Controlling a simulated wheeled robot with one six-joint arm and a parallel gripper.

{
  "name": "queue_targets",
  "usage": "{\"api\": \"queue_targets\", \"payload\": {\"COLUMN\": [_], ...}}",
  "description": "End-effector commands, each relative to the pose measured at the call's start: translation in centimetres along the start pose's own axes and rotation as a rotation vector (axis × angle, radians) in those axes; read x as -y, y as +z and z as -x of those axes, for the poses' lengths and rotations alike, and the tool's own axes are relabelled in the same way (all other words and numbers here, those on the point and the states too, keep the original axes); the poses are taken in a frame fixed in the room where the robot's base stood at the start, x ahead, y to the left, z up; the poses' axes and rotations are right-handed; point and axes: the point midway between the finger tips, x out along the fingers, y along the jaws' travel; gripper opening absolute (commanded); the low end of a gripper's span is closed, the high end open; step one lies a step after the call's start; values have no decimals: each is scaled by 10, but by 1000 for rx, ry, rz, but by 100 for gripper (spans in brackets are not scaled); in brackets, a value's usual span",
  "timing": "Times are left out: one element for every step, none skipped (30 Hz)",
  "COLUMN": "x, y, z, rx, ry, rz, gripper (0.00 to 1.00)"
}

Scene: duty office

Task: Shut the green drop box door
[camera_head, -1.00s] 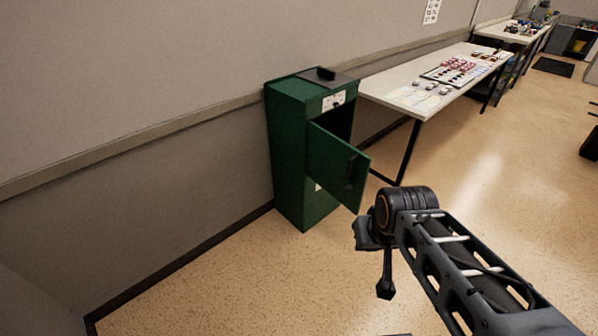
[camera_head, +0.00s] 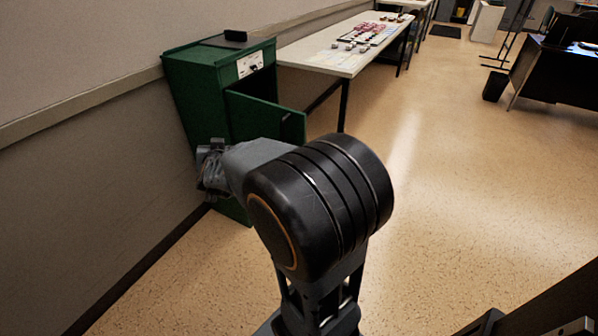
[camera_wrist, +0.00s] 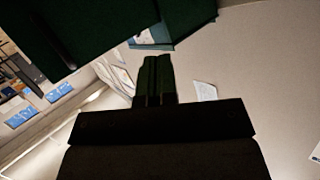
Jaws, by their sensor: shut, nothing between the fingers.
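The green drop box (camera_head: 200,95) stands against the wall at the upper left in the head view. Its green door (camera_head: 265,120) stands open, swung out to the right, its lower part hidden behind my arm. In the wrist view a dark green panel with a dark handle, seemingly the door (camera_wrist: 90,22), fills the upper left. Another green part of the box (camera_wrist: 188,15) shows at the top. My gripper (camera_wrist: 155,65) is shut and empty, its fingers pointing between these panels. In the head view my gripper is low in front of the box; I cannot tell whether it touches.
A long table (camera_head: 325,50) with papers and small items stands just right of the box along the wall. A dark desk (camera_head: 560,70) and a bin (camera_head: 495,86) are at the far right. The floor (camera_head: 440,180) between is clear.

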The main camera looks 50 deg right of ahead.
Motion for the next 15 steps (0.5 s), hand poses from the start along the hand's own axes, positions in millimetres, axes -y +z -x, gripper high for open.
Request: {"api": "queue_targets", "payload": {"x": [-26, -41, -59, -72, -85, -101, -112, -121, -133, -140, -147, -154, -158, -162, -166], "y": [28, 33, 40, 45, 50, 56, 60, 65, 70, 74, 77, 80, 82, 84, 85], "z": [-22, -30, -37, -41, -44, -47, -48, -48, -48, -47, -46, -45, -44, -43, -43], "rx": [-61, -100, -147, -178, -206, -238, -259, -277, -297, -309, -320, -333, -339, -345, -351], "ry": [101, 165, 251, 313, 373, 450, 504, 554, 615, 657, 693, 736, 763, 785, 810], "rz": [-12, -18, -21, -19, -18, -12, -7, 0, 8, 16, 21, 29, 35, 40, 45], "gripper": [0, 0, 0, 0, 0, 0, 0, 0, 0, 0, 0, 0, 0, 0, 0]}}
